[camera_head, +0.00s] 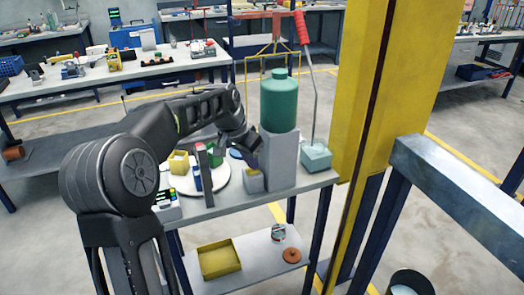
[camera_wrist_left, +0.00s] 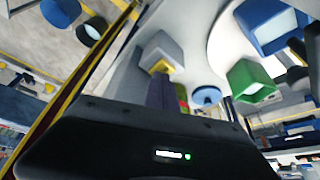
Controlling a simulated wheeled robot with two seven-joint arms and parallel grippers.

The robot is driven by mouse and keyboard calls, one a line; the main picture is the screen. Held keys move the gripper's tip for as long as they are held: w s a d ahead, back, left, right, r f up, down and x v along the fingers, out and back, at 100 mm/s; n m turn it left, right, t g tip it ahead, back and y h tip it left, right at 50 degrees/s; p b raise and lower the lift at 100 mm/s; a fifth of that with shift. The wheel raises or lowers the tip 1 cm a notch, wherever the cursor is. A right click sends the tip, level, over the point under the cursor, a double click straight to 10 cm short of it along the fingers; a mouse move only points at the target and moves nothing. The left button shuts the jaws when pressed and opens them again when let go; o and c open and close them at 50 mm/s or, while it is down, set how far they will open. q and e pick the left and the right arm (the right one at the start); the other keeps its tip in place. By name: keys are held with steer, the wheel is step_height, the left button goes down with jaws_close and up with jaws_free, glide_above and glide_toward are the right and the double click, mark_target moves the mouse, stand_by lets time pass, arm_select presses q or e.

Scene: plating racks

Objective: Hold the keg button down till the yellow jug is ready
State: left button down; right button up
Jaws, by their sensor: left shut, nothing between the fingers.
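The green keg (camera_head: 279,100) stands on a tall grey block (camera_head: 283,160) on the bench. A small grey button box (camera_head: 254,183) stands beside it; its yellow button (camera_wrist_left: 162,67) shows in the left wrist view. My left gripper (camera_head: 252,163) is shut and empty, with its purple fingertips (camera_wrist_left: 159,88) at the button. I cannot tell whether the button is pressed down. The yellow jug (camera_head: 178,162) is on a round pale plate (camera_head: 182,184) left of the gripper; its contents are hidden. My right gripper is out of view.
A green jug (camera_wrist_left: 250,80) and a blue jug (camera_wrist_left: 270,25) are on the plate. A grey post (camera_head: 204,175) stands in front of it. A pale block with a red-handled rod (camera_head: 316,157) stands right of the keg. A yellow pillar (camera_head: 385,90) bounds the right.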

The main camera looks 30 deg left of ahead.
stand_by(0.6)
arm_select(q)
step_height(320, 180, up, 7)
steer(key=p, duration=0.5)
stand_by(0.5)
steer(key=shift+f, duration=0.1)
